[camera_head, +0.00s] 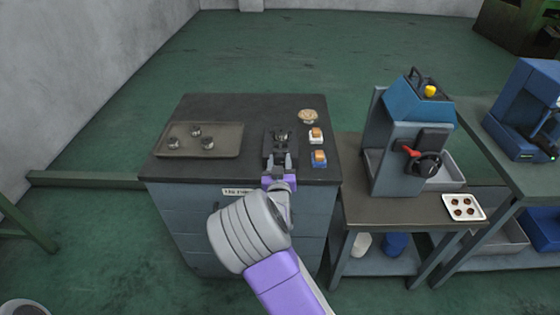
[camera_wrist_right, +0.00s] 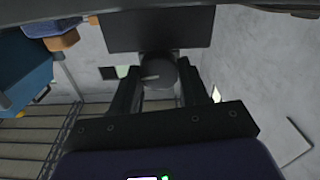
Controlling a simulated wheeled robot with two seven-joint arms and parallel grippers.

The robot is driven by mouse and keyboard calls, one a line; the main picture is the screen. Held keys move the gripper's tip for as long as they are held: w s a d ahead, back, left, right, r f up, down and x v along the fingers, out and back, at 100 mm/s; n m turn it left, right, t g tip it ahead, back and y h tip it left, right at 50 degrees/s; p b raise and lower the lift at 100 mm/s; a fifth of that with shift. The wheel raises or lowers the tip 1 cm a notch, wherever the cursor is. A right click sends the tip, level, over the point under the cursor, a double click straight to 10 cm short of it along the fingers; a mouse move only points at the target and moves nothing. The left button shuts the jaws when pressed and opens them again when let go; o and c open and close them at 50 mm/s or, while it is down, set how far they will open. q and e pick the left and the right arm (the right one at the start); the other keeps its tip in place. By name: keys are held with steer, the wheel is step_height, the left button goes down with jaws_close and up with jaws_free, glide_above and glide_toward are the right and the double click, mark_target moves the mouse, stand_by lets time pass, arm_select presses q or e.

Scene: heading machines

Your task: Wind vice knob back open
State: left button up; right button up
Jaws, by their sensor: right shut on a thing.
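The small dark vice (camera_head: 278,141) stands near the front edge of the dark-topped cabinet. A small part sits at its top, too small to make out. My right gripper (camera_head: 280,163) reaches it from the front. In the right wrist view the round grey vice knob (camera_wrist_right: 157,73) lies between the two dark fingers of my right gripper (camera_wrist_right: 155,88), which are shut on it. The dark vice body (camera_wrist_right: 160,28) shows just beyond. The knob is hidden by the gripper in the head view. My left gripper is not in view.
A tray (camera_head: 225,140) with several small metal parts lies left of the vice. Two blocks with orange tops, one white (camera_head: 316,139) and one blue (camera_head: 320,162), and a round dish (camera_head: 308,115) stand close on the right. A blue press (camera_head: 393,135) stands farther right.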

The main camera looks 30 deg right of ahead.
steer(key=n+p, duration=0.2)
steer(key=n, duration=0.2)
steer(key=shift+n, duration=0.3)
steer(key=n+p, duration=0.1)
steer(key=n, duration=0.3)
steer(key=shift+a+n+p, duration=0.1)
steer(key=shift+n+p, duration=0.2)
steer(key=shift+p, duration=0.1)
steer(key=n+p, duration=0.1)
steer(key=n, duration=0.2)
steer(key=shift+w+f, duration=0.1)
steer(key=shift+f, duration=0.05)
steer(key=shift+f+n+p, duration=0.1)
steer(key=shift+n+p, duration=0.25)
steer(key=shift+n, duration=1.85)
steer(key=o, duration=1)
steer(key=shift+o, duration=0.2)
